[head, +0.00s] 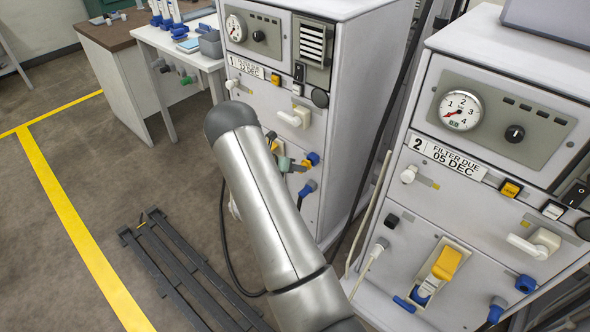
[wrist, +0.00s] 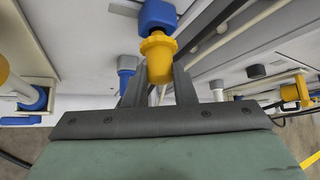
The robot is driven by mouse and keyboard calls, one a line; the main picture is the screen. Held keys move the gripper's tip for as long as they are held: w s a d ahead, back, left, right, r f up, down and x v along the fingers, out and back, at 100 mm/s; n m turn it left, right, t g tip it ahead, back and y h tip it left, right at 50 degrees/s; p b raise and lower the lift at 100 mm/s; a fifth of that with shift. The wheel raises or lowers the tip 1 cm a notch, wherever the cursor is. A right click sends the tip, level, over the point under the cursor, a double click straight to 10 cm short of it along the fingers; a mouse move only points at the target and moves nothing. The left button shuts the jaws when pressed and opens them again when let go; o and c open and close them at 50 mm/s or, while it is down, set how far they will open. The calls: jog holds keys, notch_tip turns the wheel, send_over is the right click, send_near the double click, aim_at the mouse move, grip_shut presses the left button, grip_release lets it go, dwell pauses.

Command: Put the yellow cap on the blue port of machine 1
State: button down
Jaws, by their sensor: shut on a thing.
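Machine 1 (head: 262,110) stands at the centre of the head view, partly behind my arm. In the wrist view my gripper (wrist: 160,72) is shut on the yellow cap (wrist: 158,50), which sits between the two dark fingers. The blue port (wrist: 157,14) is straight ahead of the cap, with a narrow dark ring between them. I cannot tell whether cap and port touch. In the head view my gripper (head: 284,162) is small at machine 1's front, mostly hidden by my forearm. A blue fitting (head: 313,158) shows just right of it.
Another blue connector (head: 307,187) with a hose is below on machine 1. A white handle (head: 290,118) juts out above. Machine 2 (head: 490,180) stands at the right. A dark floor frame (head: 185,265) lies at the left front. A white side table (head: 180,40) is behind.

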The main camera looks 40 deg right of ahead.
jog(key=shift+w+d, duration=0.1)
jog(key=shift+d, duration=0.7)
jog(key=c, duration=1.1)
grip_release()
jog(key=shift+d, duration=0.1)
jog(key=b+v, duration=0.1)
jog(key=v, duration=1.6)
jog(key=shift+a+r, duration=0.2)
jog(key=shift+r, duration=0.05)
